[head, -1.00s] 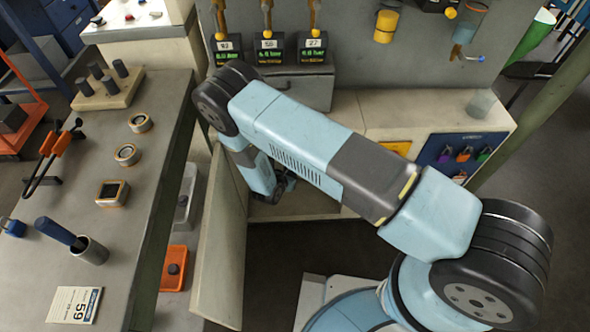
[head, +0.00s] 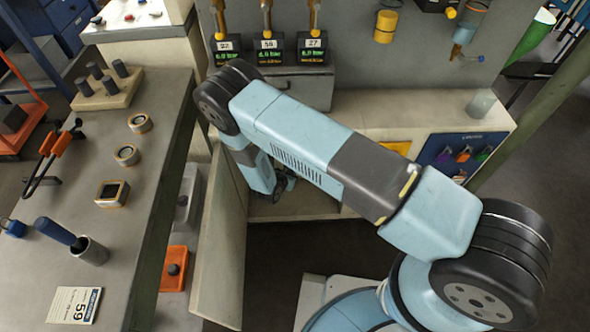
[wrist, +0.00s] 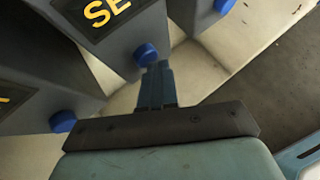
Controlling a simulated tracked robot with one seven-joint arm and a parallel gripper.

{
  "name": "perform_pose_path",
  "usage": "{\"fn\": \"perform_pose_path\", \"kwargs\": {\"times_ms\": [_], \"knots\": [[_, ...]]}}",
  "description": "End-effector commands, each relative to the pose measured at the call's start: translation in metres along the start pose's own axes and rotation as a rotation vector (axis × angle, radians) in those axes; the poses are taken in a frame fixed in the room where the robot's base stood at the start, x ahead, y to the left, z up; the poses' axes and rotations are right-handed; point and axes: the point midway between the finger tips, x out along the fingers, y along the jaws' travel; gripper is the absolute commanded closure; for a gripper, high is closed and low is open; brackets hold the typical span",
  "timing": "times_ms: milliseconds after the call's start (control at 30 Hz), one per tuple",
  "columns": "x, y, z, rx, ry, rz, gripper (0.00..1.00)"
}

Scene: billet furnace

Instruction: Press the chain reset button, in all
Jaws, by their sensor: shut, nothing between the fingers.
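Several grey boxes with round blue buttons show in the wrist view. One blue button (wrist: 146,54) sits on the middle box, under a dark plate with partly cut-off yellow letters reading "SE". A second blue button (wrist: 63,121) is on the box at lower left, and a third (wrist: 224,5) is at the top edge. My gripper (wrist: 158,68) is shut and empty, its fingertips right at the middle button; I cannot tell whether they touch it. In the head view my gripper (head: 286,181) is low inside an open cabinet, and the buttons are hidden there.
The open cabinet door (head: 219,245) stands left of my forearm. A grey bench (head: 130,220) with several small parts runs along the left. An orange box with a dark knob (head: 174,269) is below it.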

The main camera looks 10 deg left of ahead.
Motion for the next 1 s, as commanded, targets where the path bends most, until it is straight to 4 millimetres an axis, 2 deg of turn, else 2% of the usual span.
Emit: {"fn": "perform_pose_path", "kwargs": {"times_ms": [400,767,1000], "knots": [[-0.012,-0.008,-0.008,0.000,0.001,0.001,1.00],[-0.013,-0.009,-0.009,0.000,0.000,0.001,1.00],[-0.022,-0.016,-0.016,-0.002,0.000,0.000,1.00]]}}
